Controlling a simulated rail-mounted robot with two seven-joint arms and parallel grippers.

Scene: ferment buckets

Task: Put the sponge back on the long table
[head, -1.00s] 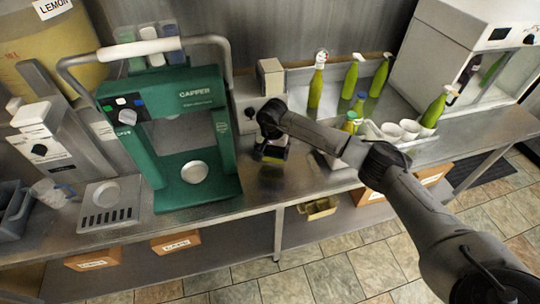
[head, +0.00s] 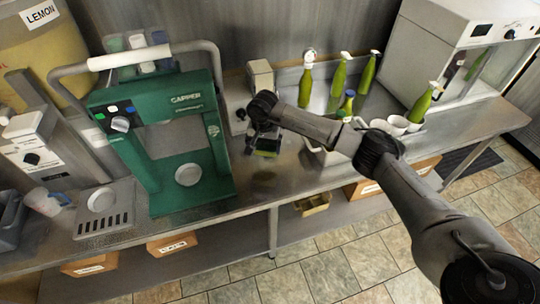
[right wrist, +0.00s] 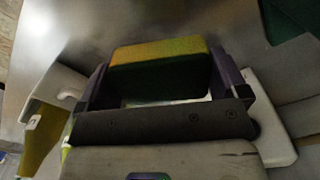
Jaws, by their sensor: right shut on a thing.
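The sponge (head: 267,152) is a small yellow and green block. My right gripper (head: 263,142) is shut on it and holds it a little above the long table (head: 290,180), a steel counter; a dark shadow lies on the steel below. In the right wrist view the sponge (right wrist: 160,58) sits between the two fingers of the right gripper (right wrist: 165,85), yellow side lit and green side dark. My left gripper is not in view.
The green capper (head: 187,135) stands left of the sponge. A small grey device (head: 260,75) is behind it. Green bottles (head: 338,75) and white cups (head: 396,126) stand to the right. The counter's front strip below the sponge is clear.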

